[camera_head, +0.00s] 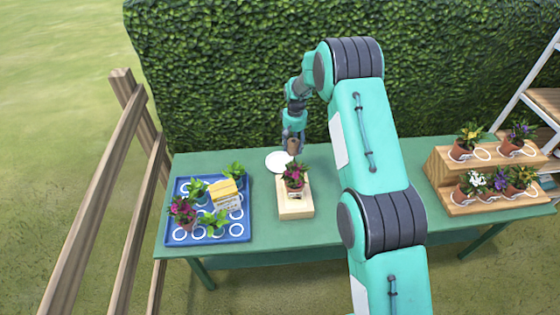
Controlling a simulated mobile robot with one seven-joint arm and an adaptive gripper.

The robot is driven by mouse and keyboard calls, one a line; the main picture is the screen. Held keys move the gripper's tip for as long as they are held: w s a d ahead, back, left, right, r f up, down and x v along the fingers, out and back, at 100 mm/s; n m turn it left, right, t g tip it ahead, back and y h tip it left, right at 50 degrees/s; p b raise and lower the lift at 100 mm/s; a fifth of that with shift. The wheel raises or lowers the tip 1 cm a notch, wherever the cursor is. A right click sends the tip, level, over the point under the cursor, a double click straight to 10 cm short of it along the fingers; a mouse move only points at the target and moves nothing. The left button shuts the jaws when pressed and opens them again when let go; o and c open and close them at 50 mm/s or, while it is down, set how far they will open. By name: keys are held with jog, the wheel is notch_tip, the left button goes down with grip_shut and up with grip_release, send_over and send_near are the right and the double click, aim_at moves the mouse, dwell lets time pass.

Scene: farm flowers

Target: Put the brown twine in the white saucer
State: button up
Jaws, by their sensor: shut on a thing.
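The white saucer (278,162) lies flat on the green table near its back edge, left of the middle. My gripper (293,143) points down above the saucer's right side. It is shut on the brown twine (292,147), a small brown shape between the fingers. The twine appears held over or just beside the saucer's right edge; I cannot tell its exact height or whether it touches the saucer. The fingertips are small and partly hidden by the twine.
A potted pink flower (294,177) stands on a wooden block (296,210) just in front of the saucer. A blue tray (207,238) with several plants and a yellow-topped box (226,194) is at left. A wooden stepped stand (480,193) with potted flowers is at right. A hedge (220,70) rises behind.

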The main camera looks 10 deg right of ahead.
jog(key=shift+w+a+r, duration=0.1)
jog(key=shift+w+a, duration=0.4)
jog(key=shift+a, duration=0.2)
jog(key=shift+w+a+r, duration=0.1)
jog(key=shift+w+a, duration=0.35)
jog(key=shift+a, duration=0.2)
send_over(287, 167)
jog(key=shift+s+a+f, duration=0.1)
jog(key=shift+f, duration=3.1)
jog(key=shift+f, duration=1.85)
jog(key=shift+f+b, duration=0.4)
jog(key=shift+f, duration=0.2)
jog(key=o, duration=1.2)
jog(key=shift+r, duration=0.1)
